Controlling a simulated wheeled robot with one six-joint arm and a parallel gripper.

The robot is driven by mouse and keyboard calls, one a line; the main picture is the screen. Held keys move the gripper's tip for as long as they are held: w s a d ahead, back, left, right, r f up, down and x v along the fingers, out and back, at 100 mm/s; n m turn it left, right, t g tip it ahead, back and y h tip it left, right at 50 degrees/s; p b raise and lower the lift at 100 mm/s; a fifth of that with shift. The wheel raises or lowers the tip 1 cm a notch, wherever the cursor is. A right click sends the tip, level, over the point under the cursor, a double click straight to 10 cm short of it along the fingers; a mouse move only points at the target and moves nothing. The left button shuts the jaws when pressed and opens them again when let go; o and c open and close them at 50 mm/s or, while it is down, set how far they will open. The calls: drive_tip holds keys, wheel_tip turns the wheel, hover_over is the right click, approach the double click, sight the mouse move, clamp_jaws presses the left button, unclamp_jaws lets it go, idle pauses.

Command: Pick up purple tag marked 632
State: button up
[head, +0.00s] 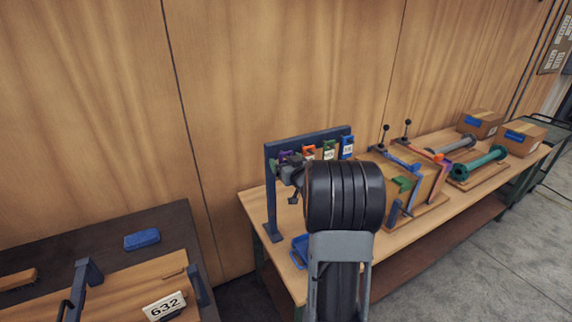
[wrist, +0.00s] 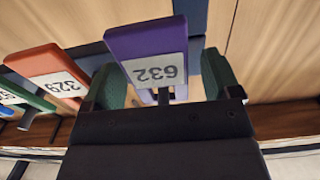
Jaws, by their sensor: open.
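The purple tag marked 632 (wrist: 150,45) hangs on a dark blue rack (head: 307,138). In the wrist view its white label reads upside down. I see no clear contact between pads and tag. In the head view the purple tag (head: 283,156) is mostly hidden behind my wrist.
An orange tag marked 329 (wrist: 50,75) and a green tag (wrist: 20,95) hang beside the purple one. A blue tag (head: 347,147) hangs at the rack's right end. A white 632 plate (head: 165,306) is on the left bench. Clamps and pipes stand right of the rack.

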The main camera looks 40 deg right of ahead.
drive_tip(key=c, duration=1)
drive_tip(key=shift+b, duration=0.3)
